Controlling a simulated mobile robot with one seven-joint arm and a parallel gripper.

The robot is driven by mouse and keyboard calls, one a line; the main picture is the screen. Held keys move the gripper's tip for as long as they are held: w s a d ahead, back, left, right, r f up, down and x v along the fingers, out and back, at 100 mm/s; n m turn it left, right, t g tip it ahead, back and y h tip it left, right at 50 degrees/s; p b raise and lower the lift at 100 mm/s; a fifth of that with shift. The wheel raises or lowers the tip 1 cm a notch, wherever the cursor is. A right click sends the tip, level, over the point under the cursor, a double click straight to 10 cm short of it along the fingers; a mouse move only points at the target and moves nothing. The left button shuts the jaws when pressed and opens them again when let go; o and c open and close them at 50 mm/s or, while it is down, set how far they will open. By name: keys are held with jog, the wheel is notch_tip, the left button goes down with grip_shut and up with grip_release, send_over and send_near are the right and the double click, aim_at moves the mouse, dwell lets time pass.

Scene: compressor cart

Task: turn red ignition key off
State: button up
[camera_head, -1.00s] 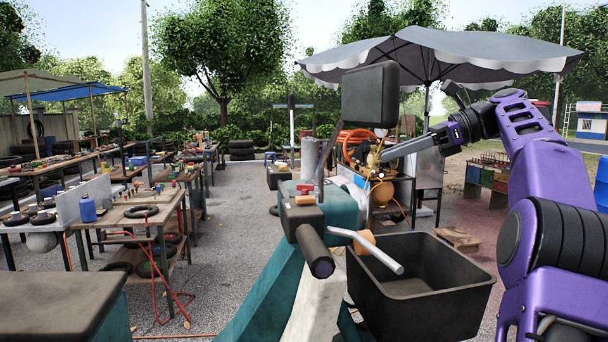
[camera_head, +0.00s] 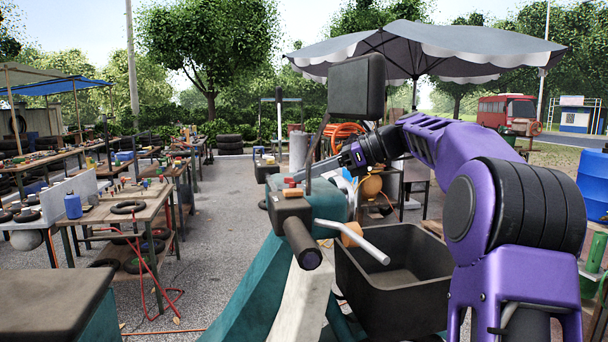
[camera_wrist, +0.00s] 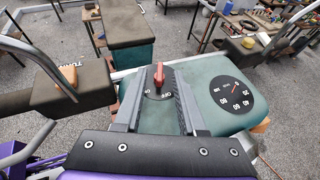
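The red ignition key (camera_wrist: 157,79) stands on a round black dial (camera_wrist: 158,90) with white lettering, on the teal body of the cart (camera_wrist: 205,112). My gripper (camera_wrist: 156,70) is open in the wrist view, with one grey finger on each side of the key. A gap shows between the key and each finger, and I cannot tell how deep the fingers reach. In the head view, my gripper (camera_head: 322,172) is over the cart's teal top (camera_head: 330,205), beside the black mirror stalk. The key itself is hidden there.
A black handlebar grip (camera_head: 305,245) and a silver lever (camera_head: 352,238) are in front. A black mirror (camera_head: 356,88) rises near my arm. An open black bin (camera_head: 395,295) is at right. A gauge (camera_wrist: 232,92) sits beside the key.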

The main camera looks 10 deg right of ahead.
jog(key=shift+w+a+f, duration=0.2)
jog(key=shift+a, duration=0.3)
grip_shut()
jog(key=shift+w, duration=0.1)
jog(key=shift+w+d+r+n+g+y, duration=0.1)
jog(key=shift+w+n+g+y, duration=0.1)
jog(key=shift+n+g, duration=0.65)
jog(key=shift+w+n+g+y, duration=0.1)
jog(key=shift+n+g+y, duration=0.1)
jog(key=shift+n+g, duration=0.6)
jog(key=shift+g, duration=0.25)
